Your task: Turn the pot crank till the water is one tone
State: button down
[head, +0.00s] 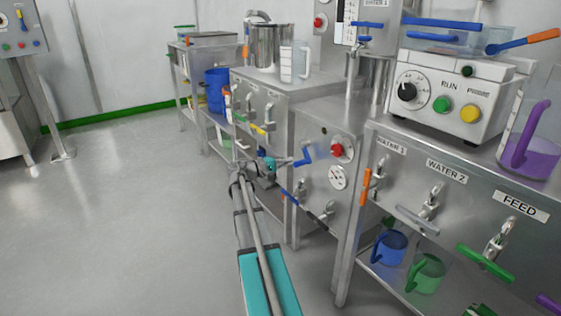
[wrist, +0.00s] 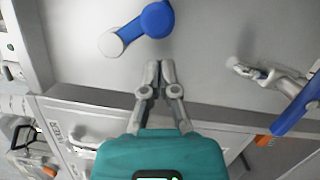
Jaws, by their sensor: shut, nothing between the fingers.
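The blue crank (head: 305,156) sits on the front of a steel cabinet, left of a red button. The wrist view shows its blue arm (wrist: 150,22) and a pale knob (wrist: 111,43) at its lower left end. My gripper (head: 268,164) is in front of the cabinet, left of the crank. In the wrist view, my gripper (wrist: 160,65) has its fingertips together and empty, below the crank and right of the knob, apart from both. A steel pot (head: 272,46) stands on the bench behind. The water inside any pot is hidden from these views.
A red button (head: 337,150) and round gauge (head: 338,177) are right of the crank. Valves with a blue handle (wrist: 297,106) are close by. The WATER and FEED bench (head: 452,205) stands right, a blue bucket (head: 216,88) behind.

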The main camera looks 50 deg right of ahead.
jog(key=shift+s+a+r, duration=0.2)
jog(key=shift+s, duration=0.6)
jog(key=shift+s+a+r, duration=0.15)
jog(key=shift+s, duration=0.35)
dwell(0.8)
jog(key=shift+s+p, duration=0.1)
jog(key=shift+p, duration=0.2)
